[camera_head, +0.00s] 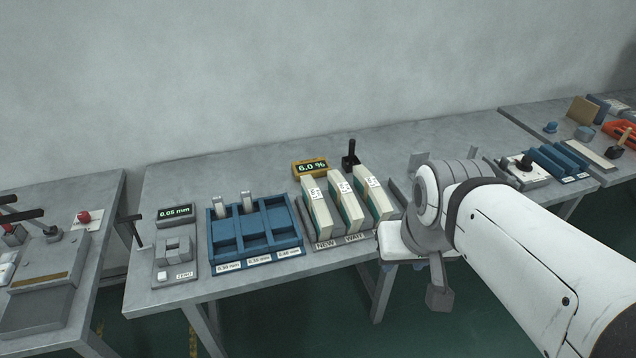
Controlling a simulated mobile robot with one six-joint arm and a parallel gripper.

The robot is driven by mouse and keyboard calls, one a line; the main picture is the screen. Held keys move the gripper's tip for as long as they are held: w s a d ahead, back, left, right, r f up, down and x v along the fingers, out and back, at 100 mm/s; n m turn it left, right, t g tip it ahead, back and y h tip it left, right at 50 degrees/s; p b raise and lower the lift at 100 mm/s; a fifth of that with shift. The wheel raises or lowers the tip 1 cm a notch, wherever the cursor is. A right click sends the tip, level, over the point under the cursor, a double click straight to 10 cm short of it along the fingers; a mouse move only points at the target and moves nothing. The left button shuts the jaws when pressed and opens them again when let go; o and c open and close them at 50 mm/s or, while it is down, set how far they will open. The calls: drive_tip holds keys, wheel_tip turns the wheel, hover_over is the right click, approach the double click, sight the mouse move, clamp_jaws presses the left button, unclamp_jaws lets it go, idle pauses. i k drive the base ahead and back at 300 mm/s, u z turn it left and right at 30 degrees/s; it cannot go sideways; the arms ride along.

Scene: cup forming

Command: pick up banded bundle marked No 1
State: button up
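Three upright cream bundles, each with a green band and a white tag, stand side by side in a grey rack (307,228) on the middle table. They are the left bundle (318,218), the middle bundle (346,211) and the right bundle (374,203). The tag print is too small to read, so I cannot tell which is No 1. My gripper (438,296) hangs at the table's front edge, right of the rack and apart from the bundles. My arm hides most of it, and its finger opening does not show.
A blue compartment tray (303,245) with two grey pieces stands left of the rack. Left of it is a gauge reading 0.05 mm (175,213). A yellow meter reading 6.0 % (310,167) and a black-handled tool (350,157) stand behind the bundles. My arm covers the table's right part.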

sight(319, 213)
drive_tip(key=u, duration=0.05)
drive_tip(key=i, duration=1)
drive_tip(key=z, duration=0.05)
